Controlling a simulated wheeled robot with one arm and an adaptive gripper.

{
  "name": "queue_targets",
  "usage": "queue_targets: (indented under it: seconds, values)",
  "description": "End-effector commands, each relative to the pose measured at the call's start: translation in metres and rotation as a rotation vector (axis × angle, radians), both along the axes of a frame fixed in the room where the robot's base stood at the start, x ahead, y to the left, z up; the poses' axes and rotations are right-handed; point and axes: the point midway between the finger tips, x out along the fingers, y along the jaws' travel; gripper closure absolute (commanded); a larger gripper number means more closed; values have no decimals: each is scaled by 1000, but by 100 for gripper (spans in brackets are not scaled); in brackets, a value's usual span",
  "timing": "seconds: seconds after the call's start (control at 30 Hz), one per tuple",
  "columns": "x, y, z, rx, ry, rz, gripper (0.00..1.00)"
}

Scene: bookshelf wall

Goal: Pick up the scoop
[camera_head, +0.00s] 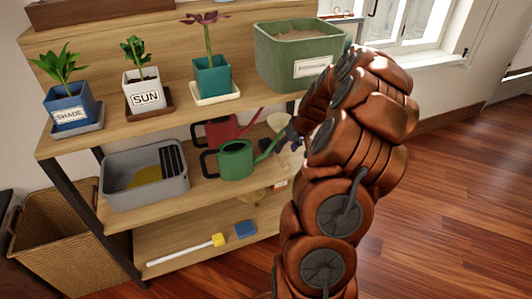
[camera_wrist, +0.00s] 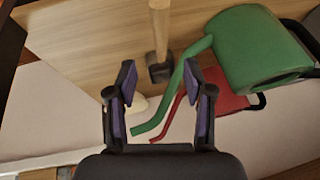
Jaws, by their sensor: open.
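My gripper (camera_wrist: 160,80) is open and empty in the wrist view, with its two purple-padded fingers spread. A light wooden handle (camera_wrist: 160,25) with a dark block-like end (camera_wrist: 160,69) lies beyond the fingertips, lined up with the gap between them; I cannot tell for sure if it is the scoop. A cream object (camera_wrist: 139,104) is partly hidden behind the left finger. In the head view my gripper (camera_head: 291,137) is a dark shape at the right of the middle shelf, by the green can's spout, mostly hidden by my arm. A cream piece (camera_head: 280,122) shows just above it.
A green watering can (camera_head: 236,160) and a red one (camera_head: 216,130) stand close left of my gripper; the green spout reaches close to the right finger in the wrist view. A grey tub (camera_head: 146,187) is farther left. The top shelf (camera_head: 150,120) with potted plants overhangs.

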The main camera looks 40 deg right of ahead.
Motion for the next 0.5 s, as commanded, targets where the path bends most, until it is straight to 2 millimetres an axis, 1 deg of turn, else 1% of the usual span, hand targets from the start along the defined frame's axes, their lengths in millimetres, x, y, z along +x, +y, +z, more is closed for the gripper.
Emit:
queue_targets:
  seconds: [0.07,0.3,0.5]
  values:
    - [1,-2,-6,-2,0,-2,48]
    - [12,2,-26,1,1,4,48]
    - [18,3,-37,-1,0,4,48]
